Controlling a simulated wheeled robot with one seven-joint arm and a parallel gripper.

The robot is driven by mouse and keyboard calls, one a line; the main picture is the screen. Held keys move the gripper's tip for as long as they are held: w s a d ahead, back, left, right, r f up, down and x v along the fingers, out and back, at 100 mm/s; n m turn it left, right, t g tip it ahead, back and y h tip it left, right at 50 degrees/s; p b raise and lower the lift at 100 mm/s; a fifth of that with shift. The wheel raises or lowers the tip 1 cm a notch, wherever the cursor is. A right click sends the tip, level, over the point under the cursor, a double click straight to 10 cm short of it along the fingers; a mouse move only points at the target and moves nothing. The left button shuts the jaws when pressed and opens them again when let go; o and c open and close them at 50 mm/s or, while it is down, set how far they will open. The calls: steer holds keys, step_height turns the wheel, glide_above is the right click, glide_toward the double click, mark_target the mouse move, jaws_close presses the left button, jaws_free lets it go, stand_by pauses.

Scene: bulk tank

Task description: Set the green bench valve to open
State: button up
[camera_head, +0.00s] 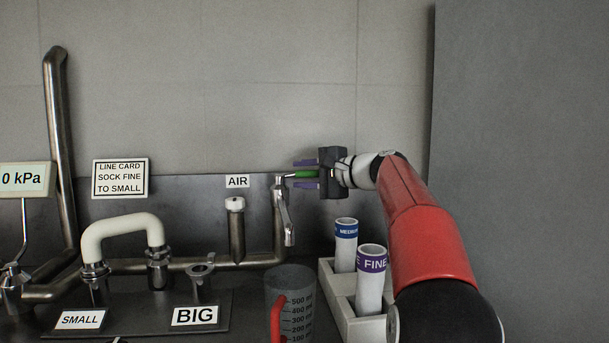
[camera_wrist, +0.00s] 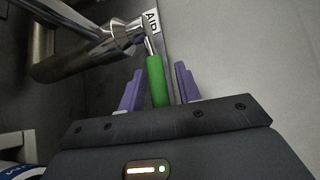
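The green valve handle (camera_head: 305,174) sticks out to the right from the top of a metal pipe fitting beside the AIR label. In the wrist view the green handle (camera_wrist: 156,82) lies between the two purple fingers. My gripper (camera_head: 306,174) is at the handle, with one finger above it and one below it. In the wrist view my gripper (camera_wrist: 158,88) shows gaps on both sides of the handle, so the fingers are open around it and not touching it.
A measuring jug (camera_head: 290,305) with a red handle stands below. A rack (camera_head: 335,300) holds tubes labelled MEDIUM (camera_head: 346,245) and FINE (camera_head: 370,280). A white hose bend (camera_head: 122,230), metal pipes and a 0 kPa display (camera_head: 25,179) are at left. The AIR sign (camera_head: 237,181) is close by.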

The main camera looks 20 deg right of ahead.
jaws_close()
